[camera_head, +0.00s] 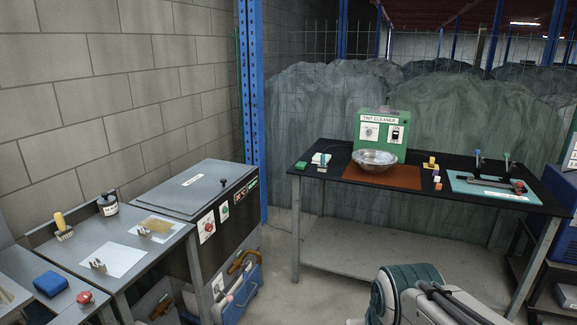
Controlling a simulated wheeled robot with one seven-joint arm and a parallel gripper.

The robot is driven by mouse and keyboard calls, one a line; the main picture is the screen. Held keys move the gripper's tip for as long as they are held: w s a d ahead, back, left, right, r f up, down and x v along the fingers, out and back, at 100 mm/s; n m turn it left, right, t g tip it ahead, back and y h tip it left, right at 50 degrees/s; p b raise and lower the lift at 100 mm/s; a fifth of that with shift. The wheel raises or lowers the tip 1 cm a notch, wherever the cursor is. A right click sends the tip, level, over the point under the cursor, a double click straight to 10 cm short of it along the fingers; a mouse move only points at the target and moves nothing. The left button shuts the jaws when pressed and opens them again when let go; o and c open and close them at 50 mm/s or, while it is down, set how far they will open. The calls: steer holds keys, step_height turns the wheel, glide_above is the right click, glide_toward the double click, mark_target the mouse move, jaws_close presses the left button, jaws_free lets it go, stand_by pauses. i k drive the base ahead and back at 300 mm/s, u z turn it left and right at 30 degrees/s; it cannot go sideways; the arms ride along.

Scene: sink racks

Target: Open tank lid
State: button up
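A grey tank-like cabinet (171,242) stands against the block wall, left of the blue post. Its flat grey lid (165,190) lies closed on top, with a small white label (192,180) whose text is too small to read. A small dark knob (223,182) stands up near the lid's right side. The front has a red round control (208,226) and a green-marked panel. Part of my arm shows at the bottom right, well apart from the cabinet. My gripper is not in view.
A grey bench (85,248) with a jar (108,204) and brushes adjoins the cabinet's left. A blue toolbox (243,285) stands by its front. A black table (325,150) at right holds a green box and metal bowl (374,160). Concrete floor (285,270) between is clear.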

mark_target(189, 191)
steer(key=z, duration=0.3)
steer(key=i, duration=1.6)
steer(key=u, duration=0.6)
steer(key=i, duration=1.3)
steer(key=u, duration=0.75)
